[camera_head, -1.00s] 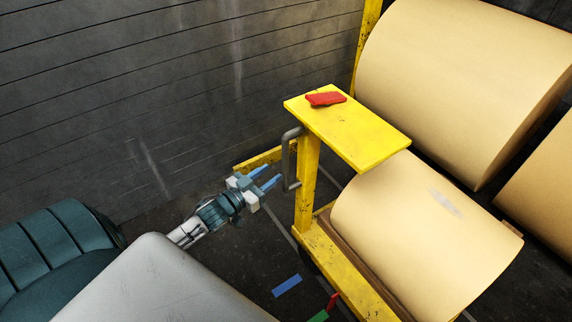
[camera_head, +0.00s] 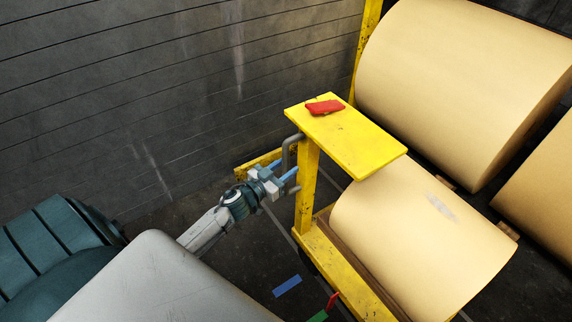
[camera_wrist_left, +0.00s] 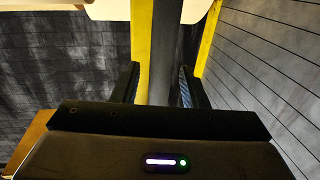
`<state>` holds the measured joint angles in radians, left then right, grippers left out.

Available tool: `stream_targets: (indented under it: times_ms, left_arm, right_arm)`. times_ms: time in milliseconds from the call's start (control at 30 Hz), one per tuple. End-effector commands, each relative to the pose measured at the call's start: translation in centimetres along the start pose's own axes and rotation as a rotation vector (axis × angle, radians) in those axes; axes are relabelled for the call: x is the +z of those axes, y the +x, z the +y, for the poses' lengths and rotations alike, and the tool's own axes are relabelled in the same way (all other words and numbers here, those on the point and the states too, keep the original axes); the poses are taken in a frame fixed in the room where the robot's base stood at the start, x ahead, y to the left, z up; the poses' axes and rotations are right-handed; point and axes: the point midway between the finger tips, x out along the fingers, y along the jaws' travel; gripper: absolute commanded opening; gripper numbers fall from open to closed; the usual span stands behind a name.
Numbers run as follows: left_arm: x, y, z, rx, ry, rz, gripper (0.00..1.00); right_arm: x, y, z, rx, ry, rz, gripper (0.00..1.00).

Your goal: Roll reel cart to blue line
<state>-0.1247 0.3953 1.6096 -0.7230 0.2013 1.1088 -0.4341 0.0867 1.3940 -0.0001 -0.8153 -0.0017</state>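The reel cart has a yellow frame (camera_head: 308,200) with a flat yellow top plate (camera_head: 360,138) and carries a tan paper reel (camera_head: 425,235). A grey handle (camera_head: 289,152) is fixed to the side of its upright post. My left gripper (camera_head: 285,175) is at this handle, with its two fingers spread. In the left wrist view the dark handle bar (camera_wrist_left: 165,50) stands between the fingers, with gaps visible beside it. A short blue line (camera_head: 287,286) is on the dark floor below the gripper. My right gripper is not seen.
A red object (camera_head: 325,107) lies on the cart's top plate. Red (camera_head: 333,300) and green (camera_head: 318,316) marks lie near the blue line. A dark wall (camera_head: 150,90) fills the upper left.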

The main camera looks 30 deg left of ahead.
Motion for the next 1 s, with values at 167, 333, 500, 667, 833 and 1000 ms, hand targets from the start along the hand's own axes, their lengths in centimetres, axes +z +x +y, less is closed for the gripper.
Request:
stream_targets:
  times_ms: [167,333,500,667,833,1000]
  left_arm:
    - [-0.1,0.5,0.0,0.001,0.001,0.000,0.40]
    - [0.0,0.6,0.0,0.001,0.001,0.000,0.40]
    - [0.0,0.6,0.0,0.000,0.000,0.000,0.20]
    - [0.0,0.5,0.0,0.001,0.000,0.000,0.00]
    - [0.0,0.6,-0.2,0.000,0.000,0.000,0.00]
    - [0.0,1.0,-2.0,-0.002,0.003,-0.001,0.00]
  right_arm:
    - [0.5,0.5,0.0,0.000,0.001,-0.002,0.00]
    - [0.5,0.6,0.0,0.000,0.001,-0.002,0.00]
    - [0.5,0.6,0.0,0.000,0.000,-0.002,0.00]
    - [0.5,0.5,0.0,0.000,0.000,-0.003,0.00]
    - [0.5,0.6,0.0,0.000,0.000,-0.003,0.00]
    - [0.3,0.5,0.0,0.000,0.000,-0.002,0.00]
